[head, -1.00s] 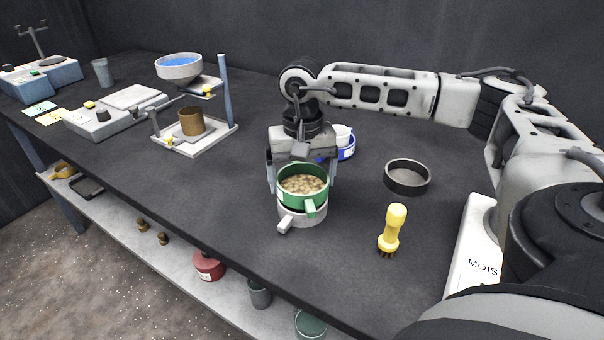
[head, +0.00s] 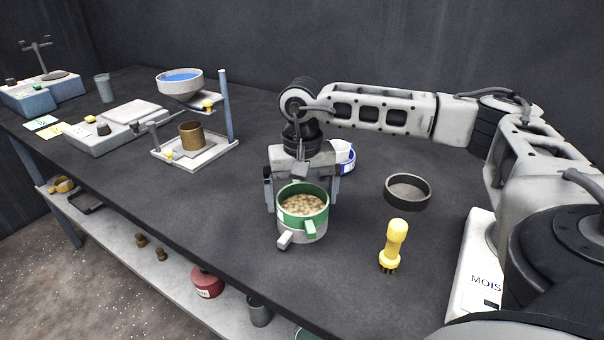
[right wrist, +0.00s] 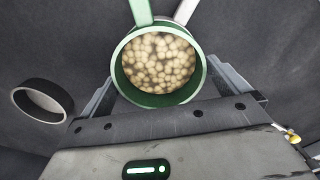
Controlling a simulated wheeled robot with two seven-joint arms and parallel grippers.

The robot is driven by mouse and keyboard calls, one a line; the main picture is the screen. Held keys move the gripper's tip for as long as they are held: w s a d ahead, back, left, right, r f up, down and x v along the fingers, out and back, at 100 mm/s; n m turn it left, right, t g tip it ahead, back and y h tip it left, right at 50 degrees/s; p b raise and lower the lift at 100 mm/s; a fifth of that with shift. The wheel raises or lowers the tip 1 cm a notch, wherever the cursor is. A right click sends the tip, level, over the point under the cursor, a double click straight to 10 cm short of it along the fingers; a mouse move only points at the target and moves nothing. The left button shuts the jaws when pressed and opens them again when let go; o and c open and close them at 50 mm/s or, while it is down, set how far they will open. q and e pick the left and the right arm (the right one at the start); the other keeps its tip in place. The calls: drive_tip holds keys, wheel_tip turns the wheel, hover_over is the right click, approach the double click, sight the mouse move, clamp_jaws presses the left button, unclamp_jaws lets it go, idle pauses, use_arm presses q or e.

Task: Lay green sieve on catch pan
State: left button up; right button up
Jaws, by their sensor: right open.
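The green sieve (head: 321,205), full of pale round grains, sits level on a white round vessel (head: 312,234) with a short pale handle. The sieve's green handle points toward the front. In the right wrist view the green sieve (right wrist: 119,77) lies between my fingers, with a gap at the right finger. My right gripper (head: 303,198) is open around the sieve from behind. A dark, shallow round pan (head: 408,203) stands apart to the right. I cannot tell from looks alone which of the two is the catch pan. My left gripper is not in view.
A yellow brush (head: 394,243) stands at the front right. A blue-and-white round vessel (head: 347,160) is behind the gripper. A stand with a bowl (head: 180,86) and a brown cup (head: 191,138) are further left. The table (head: 215,205) is clear left of the stack.

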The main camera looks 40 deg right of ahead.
sight(302, 208)
wheel_tip(302, 208, up, 13)
drive_tip(key=shift+b, duration=0.3)
drive_tip(key=shift+f, duration=0.1)
idle(0.4)
